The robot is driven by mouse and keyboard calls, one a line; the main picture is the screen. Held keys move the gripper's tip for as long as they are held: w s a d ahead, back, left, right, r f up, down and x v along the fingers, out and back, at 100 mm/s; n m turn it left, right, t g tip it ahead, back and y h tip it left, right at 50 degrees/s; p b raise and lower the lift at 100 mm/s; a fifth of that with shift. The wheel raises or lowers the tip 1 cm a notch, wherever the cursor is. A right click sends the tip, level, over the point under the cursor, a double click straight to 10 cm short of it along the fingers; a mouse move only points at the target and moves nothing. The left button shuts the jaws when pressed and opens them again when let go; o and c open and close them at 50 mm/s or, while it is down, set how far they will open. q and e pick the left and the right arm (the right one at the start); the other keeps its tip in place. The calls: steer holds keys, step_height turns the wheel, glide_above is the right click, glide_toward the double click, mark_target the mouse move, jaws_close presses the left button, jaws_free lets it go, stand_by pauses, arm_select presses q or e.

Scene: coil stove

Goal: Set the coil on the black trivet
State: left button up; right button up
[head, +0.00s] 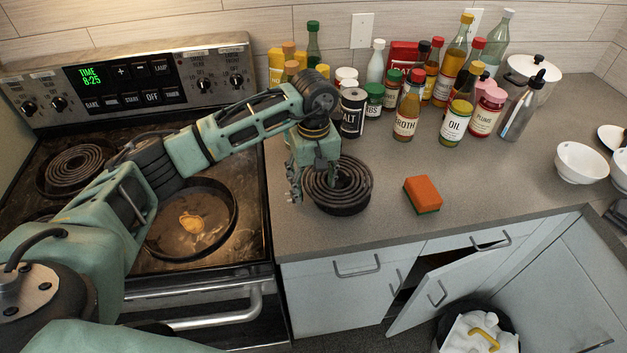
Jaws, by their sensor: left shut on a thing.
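The dark spiral coil (347,178) is at the left part of the grey counter, just right of the stove. My left gripper (312,180) points down at the coil's left side and is shut on it. The fingers hide part of the coil's left edge. A dark rim shows under the coil's front edge. I cannot tell whether this is the black trivet or part of the coil, nor whether the coil touches what is below. My right gripper is not in view.
The stove (253,208) has another coil (75,168) at the back left and an open, stained burner bowl (192,222) at the front right. An orange sponge (422,194) lies right of the held coil. Bottles and jars crowd behind. A cabinet door (437,290) hangs open below.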

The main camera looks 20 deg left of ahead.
arm_select(q)
steer(key=o, duration=1.4)
steer(key=shift+o, duration=0.8)
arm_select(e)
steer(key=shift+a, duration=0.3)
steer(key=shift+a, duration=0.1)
arm_select(q)
steer(key=shift+r, duration=0.1)
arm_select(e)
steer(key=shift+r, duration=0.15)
arm_select(q)
step_height(320, 180, up, 12)
steer(key=b, duration=0.3)
steer(key=shift+b, duration=0.3)
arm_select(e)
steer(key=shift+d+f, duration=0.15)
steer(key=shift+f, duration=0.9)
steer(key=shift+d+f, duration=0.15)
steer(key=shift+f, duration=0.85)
